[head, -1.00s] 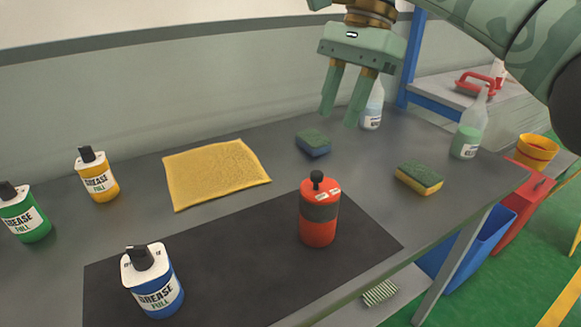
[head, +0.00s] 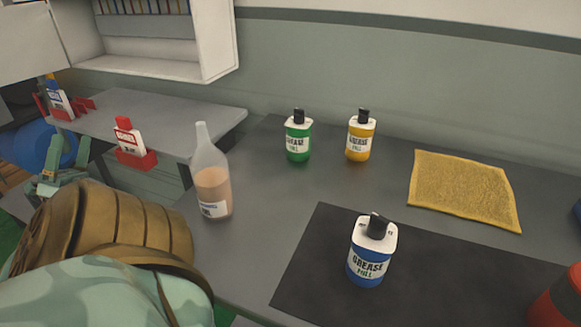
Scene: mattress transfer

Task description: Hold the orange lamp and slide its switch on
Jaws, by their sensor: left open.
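The orange lamp (head: 558,302), a red-orange cylinder with a dark band, stands at the lower right edge of the head view on or beside the dark mat (head: 305,277). It is cut off by the frame, and its top and switch are out of sight. My left gripper (head: 67,158) is at the far left, partly behind my own arm, open and empty, well away from the lamp. My right gripper is out of view.
A blue grease can (head: 369,262) stands on the mat. Green (head: 298,143) and yellow (head: 361,141) cans stand behind, with a yellow cloth (head: 464,190) to the right. A bottle (head: 213,190) stands near the bench's left end. A side table (head: 185,112) holds red-holdered containers.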

